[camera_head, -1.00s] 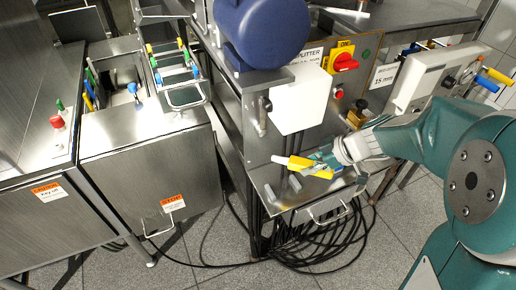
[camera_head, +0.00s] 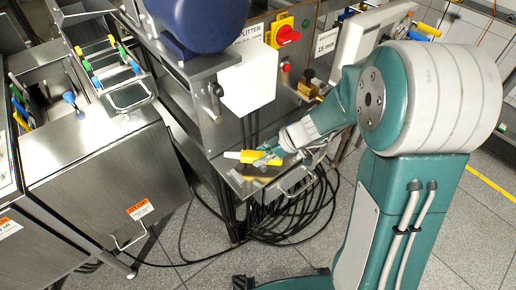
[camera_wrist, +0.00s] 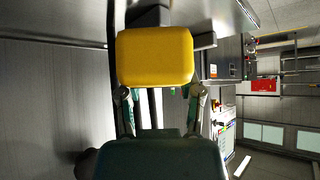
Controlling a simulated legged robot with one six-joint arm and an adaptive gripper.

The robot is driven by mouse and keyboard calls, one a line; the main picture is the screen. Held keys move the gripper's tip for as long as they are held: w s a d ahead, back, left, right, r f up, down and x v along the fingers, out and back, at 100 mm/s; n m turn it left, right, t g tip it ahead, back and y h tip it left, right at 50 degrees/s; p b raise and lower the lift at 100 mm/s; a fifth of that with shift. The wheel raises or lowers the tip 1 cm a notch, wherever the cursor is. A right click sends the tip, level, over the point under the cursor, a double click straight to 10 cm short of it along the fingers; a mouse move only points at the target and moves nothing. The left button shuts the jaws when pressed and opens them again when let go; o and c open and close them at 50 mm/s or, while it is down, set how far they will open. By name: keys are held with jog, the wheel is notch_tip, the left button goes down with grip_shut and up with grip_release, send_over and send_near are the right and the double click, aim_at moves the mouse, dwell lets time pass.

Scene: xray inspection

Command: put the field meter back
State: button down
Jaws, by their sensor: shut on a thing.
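The field meter (camera_head: 248,156) is yellow with a white tip pointing left in the head view. My gripper (camera_head: 270,158) is shut on it at its right end. The meter is over the small metal shelf (camera_head: 235,181) at the front of the machine; I cannot tell whether it touches the shelf. In the wrist view the meter's yellow end (camera_wrist: 155,57) sits between the two fingers (camera_wrist: 161,98). The shelf surface beneath the meter is partly hidden.
A white box (camera_head: 247,80) and a red-and-yellow switch (camera_head: 284,33) are above the shelf. Black cables (camera_head: 290,222) lie coiled on the floor below. A steel cabinet (camera_head: 105,190) with coloured-handled tools on top stands to the left.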

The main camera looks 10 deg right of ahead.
jog(key=shift+d+f, duration=0.2)
jog(key=shift+d, duration=0.75)
jog(key=shift+a+f, duration=0.2)
jog(key=shift+a, duration=0.7)
jog(key=shift+d+f, duration=0.15)
jog(key=shift+d, duration=0.45)
jog(key=shift+f, duration=0.15)
jog(key=shift+a+f, duration=0.1)
jog(key=shift+c, duration=0.8)
grip_release()
jog(key=shift+a, duration=0.3)
jog(key=shift+d, duration=0.3)
